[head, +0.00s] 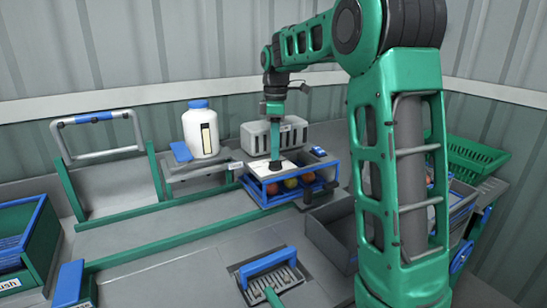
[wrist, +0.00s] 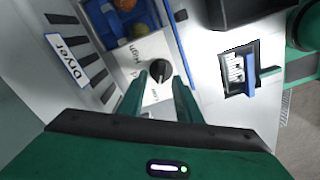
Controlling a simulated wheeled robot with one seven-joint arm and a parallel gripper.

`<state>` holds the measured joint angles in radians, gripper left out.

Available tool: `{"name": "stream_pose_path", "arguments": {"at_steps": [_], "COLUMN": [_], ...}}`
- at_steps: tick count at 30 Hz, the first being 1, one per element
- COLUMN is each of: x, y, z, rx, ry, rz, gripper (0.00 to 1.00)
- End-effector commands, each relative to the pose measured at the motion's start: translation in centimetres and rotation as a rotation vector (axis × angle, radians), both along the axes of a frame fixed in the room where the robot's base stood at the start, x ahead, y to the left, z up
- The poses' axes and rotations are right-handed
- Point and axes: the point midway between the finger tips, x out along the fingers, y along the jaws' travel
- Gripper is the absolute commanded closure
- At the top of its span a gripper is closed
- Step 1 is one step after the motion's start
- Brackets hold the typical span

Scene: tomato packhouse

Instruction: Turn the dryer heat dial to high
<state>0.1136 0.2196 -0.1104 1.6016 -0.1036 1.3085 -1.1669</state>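The dryer's heat dial (wrist: 160,71) is a round black knob with a pale mark, on a white panel (wrist: 130,62) in the wrist view. The word "High" is printed to its left; other print on the panel is too small to read. My gripper (wrist: 160,84) has its two green fingers apart, reaching toward the dial with the knob between or just beyond the tips. Contact cannot be told. In the head view my gripper (head: 275,157) points straight down over the white panel (head: 272,168) on the dryer; the dial is hidden there.
A "Dryer" label (wrist: 68,62) and dark vents lie left of the panel. A blue-framed bay with tomatoes (head: 290,184) sits below it. A white bottle (head: 201,132) stands left. A grey bin (head: 330,232) is at right.

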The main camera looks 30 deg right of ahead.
Motion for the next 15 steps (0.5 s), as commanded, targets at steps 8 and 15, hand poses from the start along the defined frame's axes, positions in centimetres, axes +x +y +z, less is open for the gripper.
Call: {"name": "stream_pose_path", "arguments": {"at_steps": [8,15], "x": [0.0,0.0], "y": [0.1,0.1], "z": [-2.7,-3.0], "rx": [0.0,-0.001], "ry": [0.0,-0.001], "rz": [0.0,0.0], "gripper": [0.69,0.69]}}
